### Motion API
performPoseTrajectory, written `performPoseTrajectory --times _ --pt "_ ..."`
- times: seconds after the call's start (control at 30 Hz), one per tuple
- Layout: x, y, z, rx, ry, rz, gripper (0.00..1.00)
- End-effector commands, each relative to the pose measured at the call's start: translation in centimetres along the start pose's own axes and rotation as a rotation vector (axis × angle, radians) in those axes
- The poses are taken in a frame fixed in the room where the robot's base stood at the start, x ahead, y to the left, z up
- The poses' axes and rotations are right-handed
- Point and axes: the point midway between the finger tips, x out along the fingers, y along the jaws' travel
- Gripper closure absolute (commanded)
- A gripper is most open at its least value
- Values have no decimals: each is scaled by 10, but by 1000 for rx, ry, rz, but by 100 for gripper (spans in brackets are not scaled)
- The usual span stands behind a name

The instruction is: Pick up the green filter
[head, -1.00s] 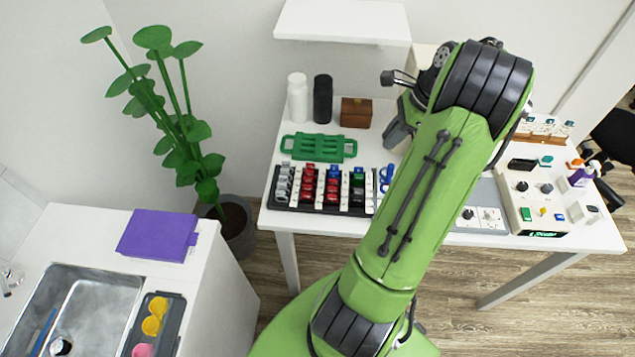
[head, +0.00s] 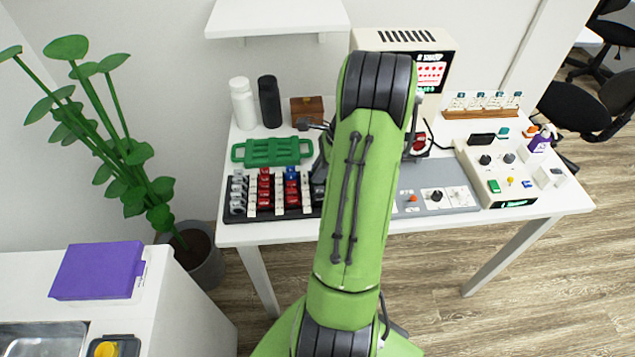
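The dark rack (head: 234,212) on the white table holds rows of small grey, red and blue pieces; its right end is hidden behind my arm. No green filter can be made out for sure in the head view; green pieces at the rack's right end showed earlier and are now covered. A flat green tray with handles (head: 272,152) lies behind the rack. My gripper (head: 319,170) is mostly hidden behind my green arm, with only dark parts showing beside the rack's right end. Its fingertips and whether it holds anything cannot be seen.
A white bottle (head: 243,104), a black bottle (head: 269,102) and a brown box (head: 307,110) stand at the back left of the table (head: 240,235). A grey panel (head: 462,198) and a control box (head: 510,175) are at right. A shelf (head: 275,17) hangs above.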

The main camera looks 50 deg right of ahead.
Motion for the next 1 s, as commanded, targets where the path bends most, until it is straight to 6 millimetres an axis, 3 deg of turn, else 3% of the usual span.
performPoseTrajectory --times 0.07,0.2,0.63,1.0 --pt "-2 0 0 0 0 -1 84" --pt "-2 0 1 0 0 -1 100" --pt "-8 0 3 0 0 -2 100" --pt "-87 -1 35 -1 -1 -4 100"
